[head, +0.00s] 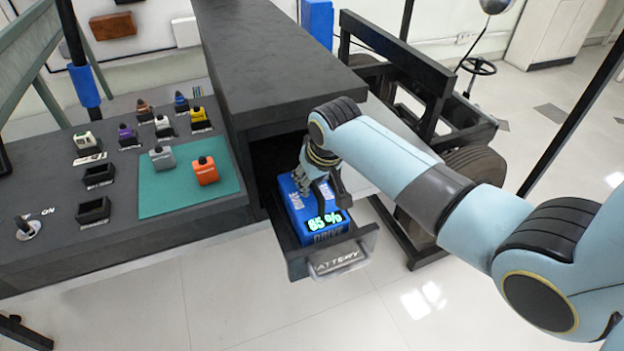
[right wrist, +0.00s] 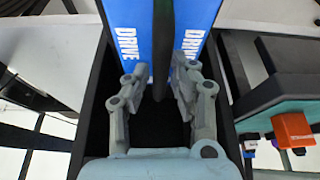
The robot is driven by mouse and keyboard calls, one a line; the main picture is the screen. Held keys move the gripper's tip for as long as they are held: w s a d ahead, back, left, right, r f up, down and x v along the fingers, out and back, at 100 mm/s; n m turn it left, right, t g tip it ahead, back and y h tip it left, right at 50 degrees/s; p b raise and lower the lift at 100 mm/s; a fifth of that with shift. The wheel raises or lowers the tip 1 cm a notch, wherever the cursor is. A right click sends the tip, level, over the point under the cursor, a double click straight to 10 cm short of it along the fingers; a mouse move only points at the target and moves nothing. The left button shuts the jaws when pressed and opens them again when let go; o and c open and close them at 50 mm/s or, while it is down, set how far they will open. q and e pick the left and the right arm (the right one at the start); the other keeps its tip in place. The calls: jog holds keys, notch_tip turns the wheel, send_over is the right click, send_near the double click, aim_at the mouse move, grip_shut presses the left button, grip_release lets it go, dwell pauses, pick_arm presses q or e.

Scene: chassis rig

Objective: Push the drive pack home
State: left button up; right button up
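The blue drive pack (head: 302,222) sits in the pulled-out drawer (head: 343,257) under the dark bench top, with its front end showing a lit "85 %" and the word DRIVE. In the right wrist view, two blue parts of the drive pack (right wrist: 130,28) lie on either side of a dark bar (right wrist: 163,45). My right gripper (head: 320,186) reaches down onto the pack. Its fingers, seen close in the right wrist view (right wrist: 165,82), are closed in on both sides of the dark bar. My left gripper is not in view.
The dark bench top (head: 270,60) overhangs the bay. To its left, a console carries a green mat (head: 190,180) with a grey block (head: 163,158) and an orange block (head: 205,170), plus several small coloured parts. A wheeled black frame (head: 440,110) stands right. Floor in front is clear.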

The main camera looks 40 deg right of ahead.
jog(key=shift+o, duration=0.3)
jog(key=p+v, duration=0.2)
jog(key=v, duration=1.1)
jog(key=shift+w, duration=0.2)
jog(key=shift+r, duration=0.15)
